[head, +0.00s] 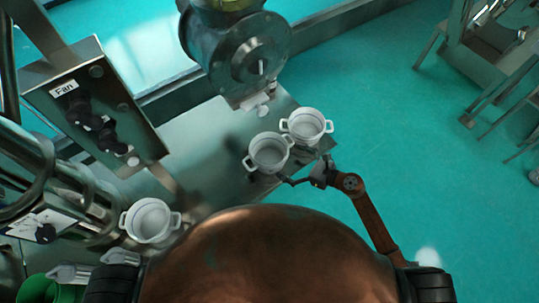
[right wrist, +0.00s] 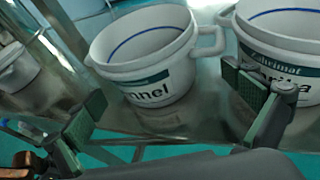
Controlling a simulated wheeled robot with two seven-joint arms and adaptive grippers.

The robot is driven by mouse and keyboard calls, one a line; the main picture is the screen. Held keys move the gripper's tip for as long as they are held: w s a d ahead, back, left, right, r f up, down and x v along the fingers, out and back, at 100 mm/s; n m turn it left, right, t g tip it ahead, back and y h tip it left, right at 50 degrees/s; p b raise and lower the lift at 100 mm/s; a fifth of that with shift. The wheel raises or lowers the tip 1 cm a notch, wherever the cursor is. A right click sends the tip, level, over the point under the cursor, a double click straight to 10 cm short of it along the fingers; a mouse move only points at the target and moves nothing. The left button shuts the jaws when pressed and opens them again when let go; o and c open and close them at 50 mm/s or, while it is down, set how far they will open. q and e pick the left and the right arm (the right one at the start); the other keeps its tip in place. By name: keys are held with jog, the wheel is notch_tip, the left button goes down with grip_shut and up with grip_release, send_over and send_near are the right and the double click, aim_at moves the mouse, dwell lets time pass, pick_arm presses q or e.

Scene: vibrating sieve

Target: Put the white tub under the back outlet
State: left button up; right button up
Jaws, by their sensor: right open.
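Three white two-handled tubs show in the head view. One (head: 268,153) stands near the middle and another (head: 306,126) beside it, near the metal table's right corner. A third (head: 150,219) stands apart at lower left. My right gripper (head: 302,179) is open and empty beside the middle pair. In the right wrist view, a tub labelled "…nnel" (right wrist: 148,65) is in front of the open fingers (right wrist: 172,120). A tub ending "…rika" (right wrist: 285,50) stands at right, partly behind a finger. I cannot tell which outlet is the back one. My left gripper is out of view.
A metal machine housing (head: 240,58) hangs over the table (head: 205,150), above the middle pair of tubs. A control box marked "Fan" (head: 95,105) stands at left. A green container (head: 62,291) is at lower left. Open turquoise floor (head: 430,150) lies at right.

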aim_at(272, 161)
jog(key=shift+s+a+f+n+g, duration=0.2)
jog(key=shift+f+n+g, duration=0.15)
jog(key=shift+f, duration=0.25)
jog(key=shift+a+f, duration=0.25)
jog(key=shift+r+p+x, duration=0.15)
jog(key=shift+p+x, duration=0.55)
jog(key=shift+x, duration=1.05)
jog(key=shift+r+p+x, duration=0.1)
jog(key=shift+p+x, duration=0.55)
jog(key=shift+x, duration=1.1)
jog(key=shift+a, duration=0.15)
jog(key=shift+c, duration=0.4)
jog(key=c, duration=1)
jog(key=shift+r, duration=0.1)
